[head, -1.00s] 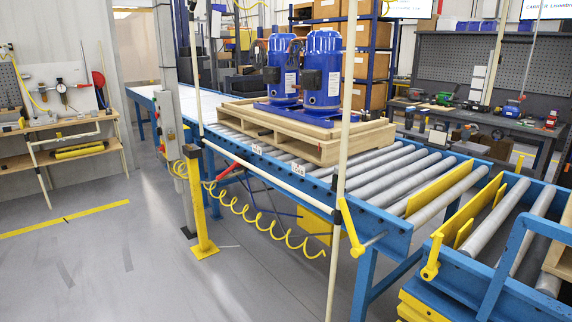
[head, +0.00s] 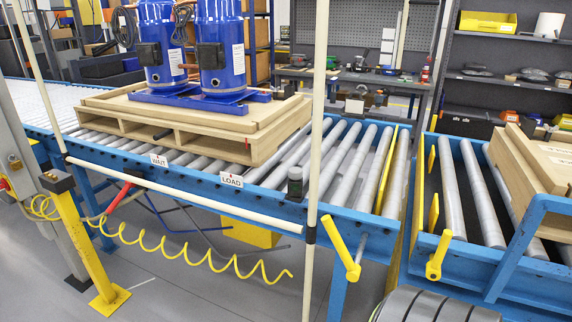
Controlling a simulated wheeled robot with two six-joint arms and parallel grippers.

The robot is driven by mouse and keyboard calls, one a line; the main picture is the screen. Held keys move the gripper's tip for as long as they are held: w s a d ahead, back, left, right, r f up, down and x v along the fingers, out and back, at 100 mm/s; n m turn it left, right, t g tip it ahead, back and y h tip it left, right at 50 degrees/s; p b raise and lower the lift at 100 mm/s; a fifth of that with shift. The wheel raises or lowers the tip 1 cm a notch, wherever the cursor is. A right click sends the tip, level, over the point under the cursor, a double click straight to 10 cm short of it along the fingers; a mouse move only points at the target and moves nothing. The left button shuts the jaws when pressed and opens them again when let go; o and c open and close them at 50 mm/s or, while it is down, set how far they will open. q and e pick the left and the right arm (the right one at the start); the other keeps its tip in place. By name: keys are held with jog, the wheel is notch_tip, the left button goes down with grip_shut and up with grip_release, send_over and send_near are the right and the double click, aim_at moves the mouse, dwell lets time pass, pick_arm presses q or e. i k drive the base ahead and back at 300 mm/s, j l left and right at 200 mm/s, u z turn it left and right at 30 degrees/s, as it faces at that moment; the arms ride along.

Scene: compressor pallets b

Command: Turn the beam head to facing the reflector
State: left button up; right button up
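A small dark upright unit (head: 295,183), which looks like the beam head, stands on the near blue rail of the roller conveyor, right of the LOAD label. Its facing is too small to tell. A small pale plate (head: 354,105) shows beyond the far rail, slightly right of the unit; it may be the reflector, but I cannot be sure. Neither of my grippers is in view, and nothing touches the dark unit.
A wooden pallet (head: 180,132) with two blue compressors (head: 221,55) sits on the rollers left of the unit. A pale upright post (head: 317,130) stands close to its right. Yellow handles (head: 343,257) and a coiled yellow hose (head: 190,250) are at the near side.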

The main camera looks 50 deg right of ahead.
aim_at(295, 179)
jog(key=i+z, duration=0.2)
jog(key=z, duration=0.2)
jog(key=i+z, duration=0.2)
jog(key=z, duration=0.2)
jog(key=i+z, duration=0.25)
jog(key=z, duration=0.2)
jog(key=i+j+z, duration=0.1)
jog(key=z, duration=0.3)
jog(key=i+j, duration=0.05)
